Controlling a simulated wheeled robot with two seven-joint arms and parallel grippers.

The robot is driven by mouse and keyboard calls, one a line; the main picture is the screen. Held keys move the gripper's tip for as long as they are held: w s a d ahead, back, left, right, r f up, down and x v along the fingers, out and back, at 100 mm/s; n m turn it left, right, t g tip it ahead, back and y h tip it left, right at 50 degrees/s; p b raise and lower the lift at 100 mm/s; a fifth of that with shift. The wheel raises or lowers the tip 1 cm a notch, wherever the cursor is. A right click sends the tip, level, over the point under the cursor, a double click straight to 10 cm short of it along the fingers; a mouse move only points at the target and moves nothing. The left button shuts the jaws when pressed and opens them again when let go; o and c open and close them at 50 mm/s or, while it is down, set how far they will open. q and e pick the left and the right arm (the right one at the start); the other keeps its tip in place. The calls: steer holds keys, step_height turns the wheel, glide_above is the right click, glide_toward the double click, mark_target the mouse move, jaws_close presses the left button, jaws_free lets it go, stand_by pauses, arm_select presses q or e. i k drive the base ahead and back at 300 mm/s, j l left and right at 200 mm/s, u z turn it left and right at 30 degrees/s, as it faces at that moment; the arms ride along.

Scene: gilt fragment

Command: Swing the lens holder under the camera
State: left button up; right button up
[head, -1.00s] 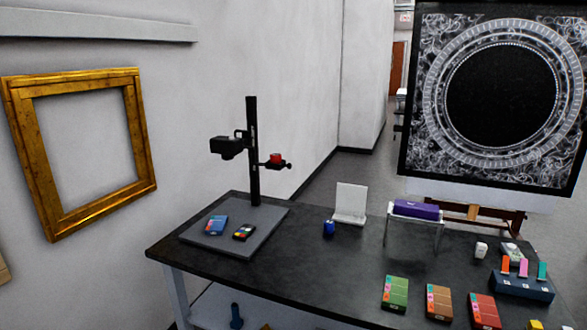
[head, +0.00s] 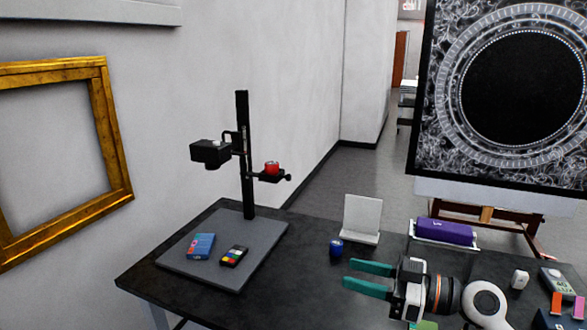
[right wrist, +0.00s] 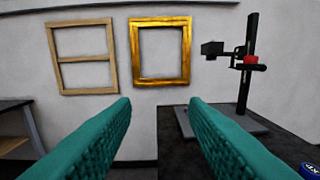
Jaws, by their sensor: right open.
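The black copy stand's column (head: 243,155) rises from a grey baseboard (head: 215,268) at the table's left end. The black camera (head: 210,151) sticks out to the left of the column. The lens holder (head: 272,177) is a small black arm with a red piece (head: 272,168) on it, sticking out to the right, lower than the camera and not under it. Both also show in the right wrist view, the camera (right wrist: 212,48) and the red piece (right wrist: 251,60). My right gripper (head: 357,276) has teal fingers, open and empty, over the table's front, apart from the stand. My left gripper is not in view.
A blue box (head: 201,246) and a colour card (head: 234,256) lie on the baseboard. A blue jar (head: 336,248), a white stand (head: 362,218) and a purple case (head: 444,230) are on the table.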

mark_target(262, 177)
steer(key=i, duration=1.2)
